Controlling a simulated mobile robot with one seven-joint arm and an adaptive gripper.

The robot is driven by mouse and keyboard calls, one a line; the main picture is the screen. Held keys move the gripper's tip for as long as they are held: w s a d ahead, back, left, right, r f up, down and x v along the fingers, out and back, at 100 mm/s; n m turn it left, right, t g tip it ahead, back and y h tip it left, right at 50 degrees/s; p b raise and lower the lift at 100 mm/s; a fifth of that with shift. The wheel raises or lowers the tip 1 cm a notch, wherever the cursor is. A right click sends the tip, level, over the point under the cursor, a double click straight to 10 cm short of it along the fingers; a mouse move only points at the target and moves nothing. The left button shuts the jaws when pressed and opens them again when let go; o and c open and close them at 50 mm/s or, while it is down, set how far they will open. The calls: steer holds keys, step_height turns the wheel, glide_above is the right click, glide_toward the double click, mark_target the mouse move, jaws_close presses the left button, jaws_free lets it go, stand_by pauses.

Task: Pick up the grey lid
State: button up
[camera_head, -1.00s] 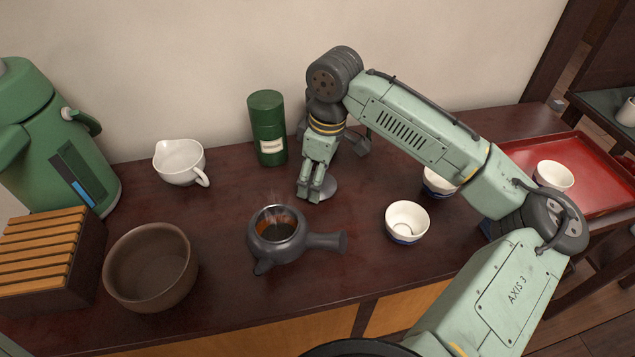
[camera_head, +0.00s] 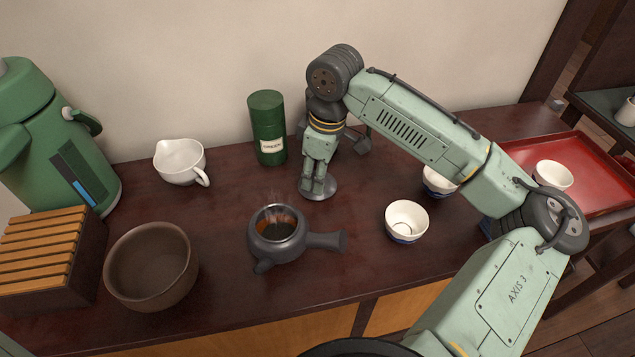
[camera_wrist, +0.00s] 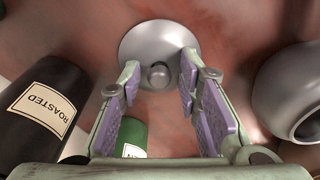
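The grey lid (camera_head: 329,190) is a round disc lying on the dark wooden counter, behind the dark teapot. The wrist view shows the lid (camera_wrist: 143,42) with a small round knob on top. My gripper (camera_head: 319,194) points down over the lid and hides part of it in the head view. In the wrist view my gripper (camera_wrist: 159,72) is open, with the knob between its two purple-padded fingertips. I see a gap on both sides of the knob, so neither finger clearly touches it.
A steaming, lidless teapot (camera_head: 262,247) stands in front. A green canister (camera_head: 267,130) stands behind left; a dark canister (camera_wrist: 38,110) is also close to my gripper. A white pitcher (camera_head: 178,165), brown bowl (camera_head: 140,290), white cups (camera_head: 405,216) and red tray (camera_head: 600,180) stand around.

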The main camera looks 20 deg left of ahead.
steer(key=shift+f, duration=0.3)
steer(key=shift+c, duration=0.6)
jaws_close()
